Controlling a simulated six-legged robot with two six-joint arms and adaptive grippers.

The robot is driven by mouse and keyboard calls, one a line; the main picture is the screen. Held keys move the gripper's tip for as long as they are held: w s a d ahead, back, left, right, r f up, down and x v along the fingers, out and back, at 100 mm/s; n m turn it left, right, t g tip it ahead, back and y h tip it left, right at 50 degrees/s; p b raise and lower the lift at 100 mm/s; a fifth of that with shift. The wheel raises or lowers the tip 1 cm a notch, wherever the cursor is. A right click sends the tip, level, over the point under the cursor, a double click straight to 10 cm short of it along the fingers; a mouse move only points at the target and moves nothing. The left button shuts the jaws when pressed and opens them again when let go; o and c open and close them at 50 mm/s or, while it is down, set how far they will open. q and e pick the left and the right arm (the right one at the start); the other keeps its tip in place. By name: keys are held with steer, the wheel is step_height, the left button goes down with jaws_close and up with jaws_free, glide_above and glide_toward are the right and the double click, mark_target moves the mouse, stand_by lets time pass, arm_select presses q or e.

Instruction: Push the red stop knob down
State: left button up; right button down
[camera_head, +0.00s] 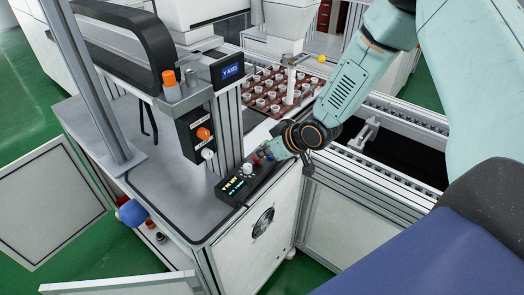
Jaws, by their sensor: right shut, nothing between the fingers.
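A small black control box (236,190) with a lit yellow display sits on the grey machine top near its front right corner. A white knob (247,169) stands on it. A small red knob (256,158) shows just behind the white one, close to my fingers and partly hidden. My right gripper (268,152) comes in from the right, is shut and empty, and points at the red knob. I cannot tell whether it touches the knob. My left gripper is not in view.
A post with a black box carries an orange knob (203,133) and a white knob (207,154) left of the control box. A dark red tray (262,108) of white pots lies behind. Conveyor rails (385,185) run at the right. The machine top's front left is clear.

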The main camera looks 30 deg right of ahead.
steer(key=shift+f, duration=0.7)
steer(key=shift+s, duration=0.1)
steer(key=shift+r, duration=0.15)
steer(key=shift+r, duration=0.3)
step_height(320, 180, up, 4)
steer(key=p, duration=0.3)
steer(key=p+v, duration=0.4)
steer(key=v, duration=0.5)
steer(key=shift+s+p, duration=0.25)
steer(key=shift+p, duration=0.1)
steer(key=shift+w+d, duration=0.1)
steer(key=shift+d, duration=0.05)
